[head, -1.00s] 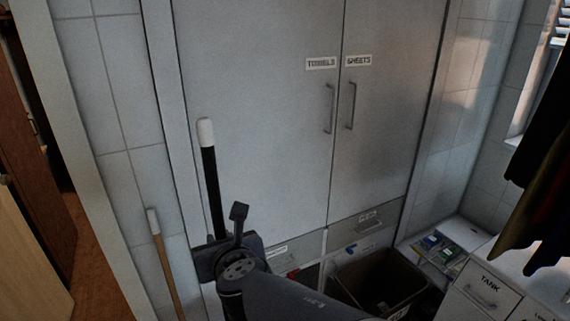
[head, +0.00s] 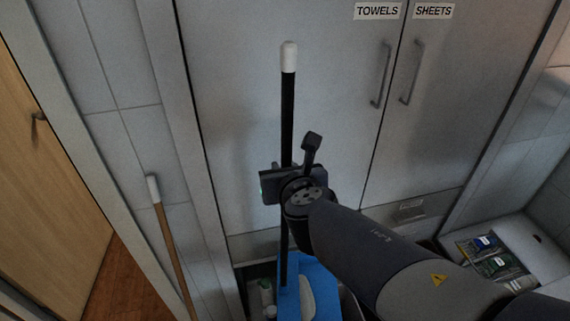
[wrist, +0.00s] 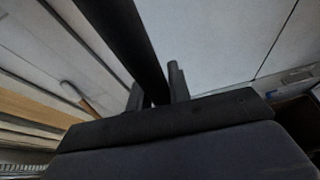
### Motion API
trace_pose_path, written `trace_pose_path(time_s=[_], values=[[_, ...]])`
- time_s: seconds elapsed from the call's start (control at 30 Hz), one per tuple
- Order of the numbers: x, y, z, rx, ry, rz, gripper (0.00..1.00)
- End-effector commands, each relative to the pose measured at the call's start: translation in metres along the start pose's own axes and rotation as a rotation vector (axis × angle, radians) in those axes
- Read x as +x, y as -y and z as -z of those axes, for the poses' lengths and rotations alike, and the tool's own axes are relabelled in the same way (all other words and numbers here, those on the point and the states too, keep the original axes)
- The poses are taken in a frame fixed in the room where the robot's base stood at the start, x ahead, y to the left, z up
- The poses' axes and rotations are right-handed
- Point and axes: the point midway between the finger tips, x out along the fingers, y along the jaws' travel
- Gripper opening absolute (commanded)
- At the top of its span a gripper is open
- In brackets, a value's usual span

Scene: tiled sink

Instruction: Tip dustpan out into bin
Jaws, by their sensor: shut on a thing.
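The dustpan has a blue pan (head: 290,306) low at the bottom of the head view and a long black handle (head: 288,115) with a white tip. The handle stands nearly upright. My gripper (head: 284,170) is shut on the handle, well above the pan. In the wrist view the handle (wrist: 125,38) runs as a thick dark bar down to my gripper (wrist: 157,90). The pan's lower end is cut off by the frame, and I cannot tell what lies in it. I cannot make out the bin for certain; my arm covers much of the lower right.
A tall grey cupboard (head: 270,150) labelled TOWELS and SHEETS stands close behind the handle. A wooden stick with a white tip (head: 153,190) leans at the left wall. A white tray (head: 535,250) with small packets is at the right. A wooden door (head: 45,170) is far left.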

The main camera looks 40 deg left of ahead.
Motion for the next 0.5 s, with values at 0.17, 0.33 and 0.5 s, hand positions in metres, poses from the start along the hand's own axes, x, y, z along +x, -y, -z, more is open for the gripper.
trace_pose_path(time_s=[0.17,0.33,0.5], values=[[-0.004,0.017,-0.001,0.021,0.008,-0.006,0.0],[-0.005,0.032,0.004,0.048,0.011,-0.017,0.0],[-0.008,0.048,0.006,0.073,0.016,-0.027,0.0]])
